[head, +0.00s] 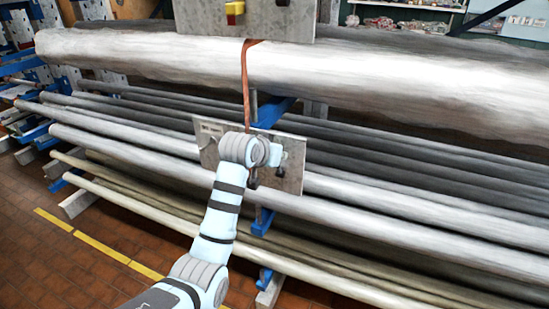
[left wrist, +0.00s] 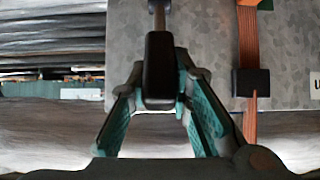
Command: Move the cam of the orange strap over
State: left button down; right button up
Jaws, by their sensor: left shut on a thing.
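An orange strap (head: 246,85) hangs over the silver pole and runs down to the lower metal plate (head: 293,182). In the left wrist view the orange strap (left wrist: 248,40) passes through a black block (left wrist: 250,83) to the right of my fingers, apart from them. My left gripper (left wrist: 160,88) is shut on a black handle (left wrist: 159,62) on a metal rod in front of the grey plate. In the head view my left wrist covers part of the lower plate and hides the strap's lower end. I cannot tell which black part is the cam. My right gripper does not show.
A large silver pole (head: 350,75) crosses above the lower plate. An upper plate (head: 265,20) carries a yellow and red block (head: 235,12). Several long pipes (head: 110,140) lie behind and beside the plate on blue supports. Tiled floor is open at lower left.

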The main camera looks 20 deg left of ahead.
pick_arm(q)
jog(key=shift+w+r, duration=0.1)
dwell(0.3)
jog(key=c, duration=1.4)
grip_release()
jog(key=shift+d, duration=0.1)
jog(key=shift+c, duration=0.2)
jog(key=v, duration=1.2)
jog(key=shift+w, duration=0.1)
jog(key=shift+c, duration=0.4)
